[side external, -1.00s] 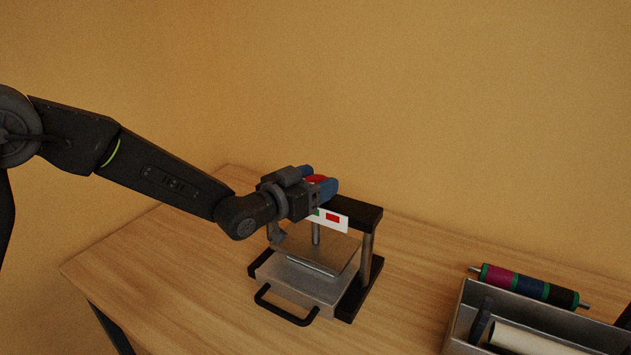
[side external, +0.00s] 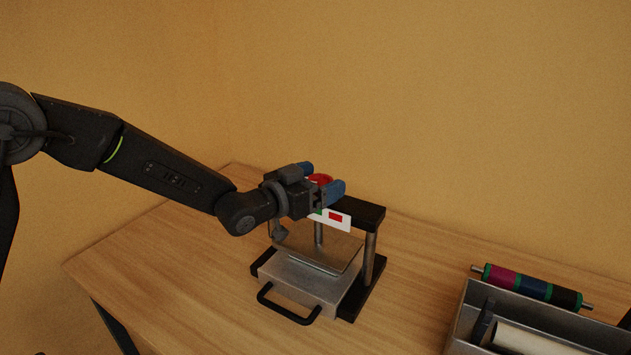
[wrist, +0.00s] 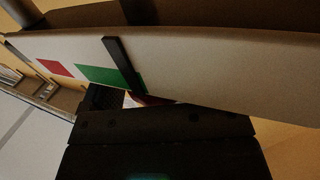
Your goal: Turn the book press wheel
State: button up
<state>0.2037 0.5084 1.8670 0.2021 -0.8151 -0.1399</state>
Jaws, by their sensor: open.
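The book press (side external: 370,255) stands on the wooden table, with a black frame, metal posts and a pale metal plate below. Its red wheel (side external: 320,178) sits on top, partly hidden by my gripper. My gripper (side external: 321,180) is open at the wheel, with one blue finger on the far side of it and one on the near side. I cannot tell whether the fingers touch it. A white label with a green and a red patch (side external: 335,217) is on the press front.
A black handle (side external: 288,308) sticks out at the front of the press. A grey metal tray (side external: 458,325) at the lower right holds a white roll (side external: 520,338), with a coloured roller (side external: 530,287) behind it. The table left of the press is clear.

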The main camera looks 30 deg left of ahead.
jog(key=v, duration=1.4)
jog(key=shift+w+r, duration=0.1)
jog(key=s+a+r+n+g+y, duration=0.2)
jog(key=s+a+g+y, duration=0.25)
jog(key=s+a, duration=0.2)
jog(key=s+a+n+g+y, duration=0.1)
jog(key=s+g, duration=0.6)
jog(key=s, duration=0.9)
jog(key=shift+a+r+n+y, duration=0.15)
jog(key=shift+a+n+y, duration=0.3)
jog(key=shift+a, duration=0.45)
